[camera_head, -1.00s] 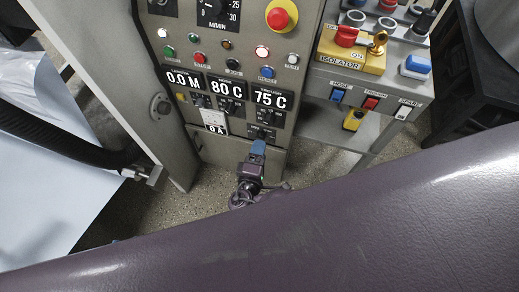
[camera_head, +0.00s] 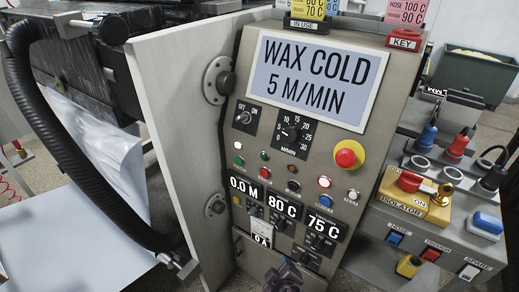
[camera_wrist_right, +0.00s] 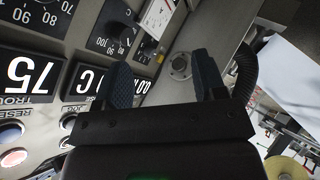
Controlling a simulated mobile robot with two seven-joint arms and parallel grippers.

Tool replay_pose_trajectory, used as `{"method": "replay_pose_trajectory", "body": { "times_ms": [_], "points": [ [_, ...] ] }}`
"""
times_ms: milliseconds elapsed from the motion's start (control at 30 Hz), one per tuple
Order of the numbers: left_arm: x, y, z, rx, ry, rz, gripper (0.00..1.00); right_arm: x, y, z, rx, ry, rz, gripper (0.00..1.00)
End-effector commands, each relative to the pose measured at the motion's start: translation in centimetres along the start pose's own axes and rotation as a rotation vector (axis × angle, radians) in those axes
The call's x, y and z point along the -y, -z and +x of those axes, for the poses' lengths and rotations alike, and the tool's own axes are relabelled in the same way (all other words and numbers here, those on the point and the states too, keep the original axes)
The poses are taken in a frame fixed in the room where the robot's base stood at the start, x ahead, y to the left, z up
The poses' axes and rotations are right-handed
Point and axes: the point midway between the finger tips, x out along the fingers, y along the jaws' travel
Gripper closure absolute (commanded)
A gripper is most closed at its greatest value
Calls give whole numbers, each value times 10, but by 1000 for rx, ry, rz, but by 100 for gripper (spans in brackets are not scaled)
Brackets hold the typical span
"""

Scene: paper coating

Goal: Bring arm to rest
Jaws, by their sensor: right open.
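My right gripper (camera_head: 286,274) shows only in part at the bottom edge of the head view, in front of the lower part of the control panel (camera_head: 262,170). In the right wrist view its two dark blue fingers (camera_wrist_right: 160,80) stand apart with nothing between them. The panel's displays, one reading 75 (camera_wrist_right: 28,75), lie beyond the fingers at the left of that view. The gap between the fingers faces the panel's lower part and frame. I cannot tell how far the fingertips are from the panel. My left gripper is in neither view.
A red emergency button (camera_head: 347,156) sticks out of the panel. A yellow isolator switch box (camera_head: 413,203) stands on a side console at right. A black hose (camera_head: 62,150) and a white sheet (camera_head: 75,240) are at left. A green bin (camera_head: 474,80) is at back right.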

Motion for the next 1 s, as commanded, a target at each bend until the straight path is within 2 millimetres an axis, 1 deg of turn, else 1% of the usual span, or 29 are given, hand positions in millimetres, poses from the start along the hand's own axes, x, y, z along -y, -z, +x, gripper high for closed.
{"method": "replay_pose_trajectory", "body": {
  "times_ms": [33, 167, 200, 267, 300, 367, 400, 467, 500, 567, 600, 700, 733, 833, 933, 1000],
  "points": [
    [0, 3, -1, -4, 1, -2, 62, -11, -1, -14, -41, 25, 94, 36],
    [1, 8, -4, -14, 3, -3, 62, -41, -13, -49, -140, 53, 323, 36],
    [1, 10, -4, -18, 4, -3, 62, -52, -19, -60, -164, 48, 384, 36],
    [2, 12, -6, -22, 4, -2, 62, -66, -32, -77, -191, 36, 468, 36],
    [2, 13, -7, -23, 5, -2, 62, -76, -41, -89, -204, 24, 520, 36],
    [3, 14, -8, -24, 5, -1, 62, -89, -57, -107, -214, 2, 589, 36],
    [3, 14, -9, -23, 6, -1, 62, -97, -69, -119, -214, -14, 631, 36],
    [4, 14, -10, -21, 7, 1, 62, -106, -88, -137, -204, -38, 686, 36],
    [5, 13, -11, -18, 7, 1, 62, -110, -102, -149, -187, -53, 713, 36],
    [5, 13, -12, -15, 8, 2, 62, -113, -124, -165, -154, -74, 742, 36],
    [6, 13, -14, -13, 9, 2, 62, -113, -138, -175, -127, -86, 750, 36],
    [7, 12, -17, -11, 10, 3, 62, -105, -169, -194, -60, -101, 760, 36],
    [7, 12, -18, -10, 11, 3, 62, -101, -175, -198, -44, -101, 762, 36],
    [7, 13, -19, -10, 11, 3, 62, -90, -189, -208, -7, -94, 768, 36],
    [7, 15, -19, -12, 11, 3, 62, -85, -194, -212, 9, -90, 770, 36],
    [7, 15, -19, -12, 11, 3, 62, -84, -195, -212, 10, -90, 771, 36]
  ]
}}
